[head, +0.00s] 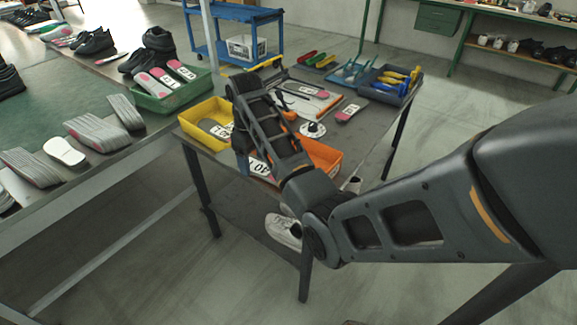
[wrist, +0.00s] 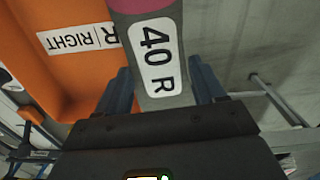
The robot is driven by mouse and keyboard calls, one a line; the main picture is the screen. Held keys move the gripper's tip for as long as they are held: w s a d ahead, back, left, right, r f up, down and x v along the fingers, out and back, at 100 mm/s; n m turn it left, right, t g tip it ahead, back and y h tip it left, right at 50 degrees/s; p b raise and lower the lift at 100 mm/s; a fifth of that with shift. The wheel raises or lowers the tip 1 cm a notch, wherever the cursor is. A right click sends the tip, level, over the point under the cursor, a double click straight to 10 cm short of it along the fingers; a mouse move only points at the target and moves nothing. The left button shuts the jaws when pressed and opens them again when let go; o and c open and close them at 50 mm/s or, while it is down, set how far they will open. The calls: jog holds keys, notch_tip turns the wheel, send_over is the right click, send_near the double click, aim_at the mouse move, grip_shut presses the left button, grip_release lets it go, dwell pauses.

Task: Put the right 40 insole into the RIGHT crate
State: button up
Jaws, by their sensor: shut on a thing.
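A grey insole with a pink part and a white label reading "40 R" (wrist: 155,55) is between my gripper's two blue fingers (wrist: 163,92) in the wrist view. My gripper (head: 243,165) is shut on it. The orange crate (wrist: 50,60) is left of the insole in the wrist view, with a white label reading "RIGHT" and "R". In the head view the orange crate (head: 326,156) is at the table's near edge, partly hidden by my arm. The insole is beside or above the crate's labelled wall; I cannot tell the height between them.
A yellow crate (head: 191,124) holding a dark insole stands left on the table. Another insole (head: 348,112), a white round object (head: 312,130) and a blue-grey tool bin (head: 393,84) lie behind. A green tray (head: 160,102) with insoles stands on the left bench. Floor shows below the near edge.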

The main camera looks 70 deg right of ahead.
jog(key=s+d+r+m, duration=0.1)
jog(key=s+d+r, duration=0.2)
jog(key=s+d, duration=0.5)
jog(key=s+d+r, duration=0.3)
jog(key=s+d, duration=0.3)
jog(key=d, duration=0.4)
jog(key=shift+w+a+f+b, duration=0.1)
jog(key=shift+w+a+f, duration=1.05)
jog(key=shift+w+f, duration=0.55)
jog(key=shift+w+a+f+b, duration=0.1)
jog(key=shift+w+a+f, duration=1.15)
jog(key=shift+f, duration=0.7)
jog(key=shift+w+a+f+b, duration=0.1)
jog(key=shift+w+a+f, duration=0.9)
jog(key=shift+w+f, duration=0.75)
jog(key=shift+s+f, duration=0.15)
jog(key=shift+f, duration=0.55)
jog(key=o, duration=1)
jog(key=shift+r, duration=0.1)
